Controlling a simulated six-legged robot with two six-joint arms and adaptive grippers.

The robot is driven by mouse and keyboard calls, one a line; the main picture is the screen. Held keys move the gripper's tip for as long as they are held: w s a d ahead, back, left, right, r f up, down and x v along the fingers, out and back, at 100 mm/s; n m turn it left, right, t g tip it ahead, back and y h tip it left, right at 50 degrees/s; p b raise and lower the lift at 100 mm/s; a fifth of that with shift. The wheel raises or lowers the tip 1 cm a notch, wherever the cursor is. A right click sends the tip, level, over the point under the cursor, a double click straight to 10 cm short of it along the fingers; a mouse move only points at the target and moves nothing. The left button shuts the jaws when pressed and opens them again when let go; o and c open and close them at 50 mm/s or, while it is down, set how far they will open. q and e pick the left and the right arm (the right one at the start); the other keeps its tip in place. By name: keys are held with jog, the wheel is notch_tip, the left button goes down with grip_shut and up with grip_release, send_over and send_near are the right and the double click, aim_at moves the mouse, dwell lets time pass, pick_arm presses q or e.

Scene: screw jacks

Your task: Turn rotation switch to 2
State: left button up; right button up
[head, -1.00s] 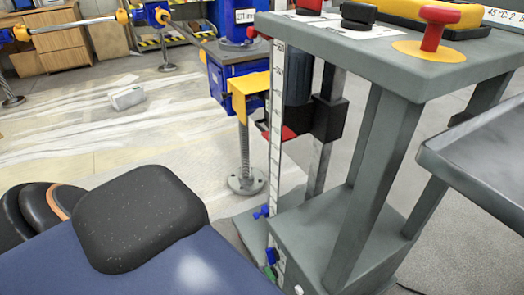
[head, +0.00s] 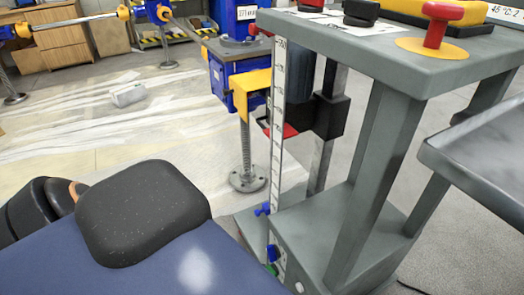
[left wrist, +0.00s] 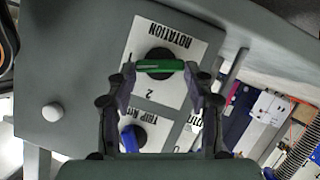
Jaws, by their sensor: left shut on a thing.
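In the left wrist view, the rotation switch is a black round knob with a green bar handle (left wrist: 160,66). It sits on a white plate (left wrist: 190,45) lettered ROTATION, upside down in the picture. The green bar lies about level across the picture, with a "2" printed just below the knob. My left gripper (left wrist: 159,69) has a fingertip at each end of the bar and is shut on it. The far side of the knob is hidden. No gripper shows in the head view, and my right gripper is in neither view.
A blue switch (left wrist: 132,138) sits close below on a second plate, and a round grey knob (left wrist: 52,112) is at left. In the head view, a grey stand (head: 390,150) carries a red mushroom button (head: 438,22). A blue jack (head: 228,75) stands behind.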

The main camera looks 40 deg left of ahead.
pick_arm(q)
jog(key=shift+w+r, duration=0.15)
jog(key=shift+w, duration=0.1)
jog(key=o, duration=1.2)
jog(key=shift+s, duration=0.1)
jog(key=shift+c, duration=0.2)
jog(key=shift+s, duration=0.2)
jog(key=v, duration=1.1)
jog(key=shift+s, duration=0.25)
jog(key=shift+a+r, duration=0.1)
jog(key=shift+a, duration=0.05)
